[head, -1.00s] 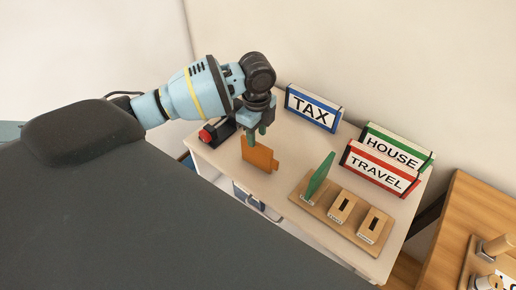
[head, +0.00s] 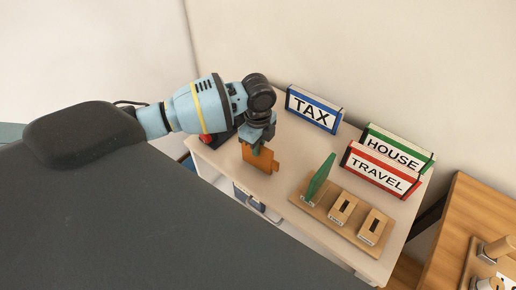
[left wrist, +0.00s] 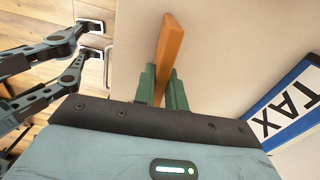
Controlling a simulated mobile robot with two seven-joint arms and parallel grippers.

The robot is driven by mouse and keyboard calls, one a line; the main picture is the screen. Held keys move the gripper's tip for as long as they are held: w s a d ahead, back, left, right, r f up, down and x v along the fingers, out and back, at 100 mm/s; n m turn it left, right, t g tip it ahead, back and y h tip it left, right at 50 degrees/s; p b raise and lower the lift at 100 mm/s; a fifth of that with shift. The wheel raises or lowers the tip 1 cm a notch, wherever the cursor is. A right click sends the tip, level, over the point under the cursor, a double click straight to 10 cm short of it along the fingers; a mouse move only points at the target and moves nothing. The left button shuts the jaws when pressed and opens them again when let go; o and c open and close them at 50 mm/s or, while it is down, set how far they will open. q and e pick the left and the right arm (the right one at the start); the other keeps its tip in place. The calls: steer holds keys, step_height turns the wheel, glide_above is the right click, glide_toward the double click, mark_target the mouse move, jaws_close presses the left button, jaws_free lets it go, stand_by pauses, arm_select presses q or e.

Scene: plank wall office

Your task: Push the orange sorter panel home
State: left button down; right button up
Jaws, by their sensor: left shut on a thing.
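The orange sorter panel (head: 262,162) stands upright on the white desk, left of the wooden sorter base (head: 326,222). My left gripper (head: 257,147) is over it from above and shut on its upper edge. In the left wrist view the orange panel (left wrist: 169,50) sits between the green fingertips (left wrist: 162,84). The base holds a green panel (head: 319,178) upright in its left slot block. The middle slot block (head: 343,206) and the right slot block (head: 373,227) are empty.
TAX (head: 313,109), HOUSE (head: 398,150) and TRAVEL (head: 380,170) binders stand along the back of the desk. A red button (head: 206,138) is at the left, partly behind my arm. A wooden table (head: 455,225) stands at the right.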

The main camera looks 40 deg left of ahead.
steer(key=shift+a, duration=0.15)
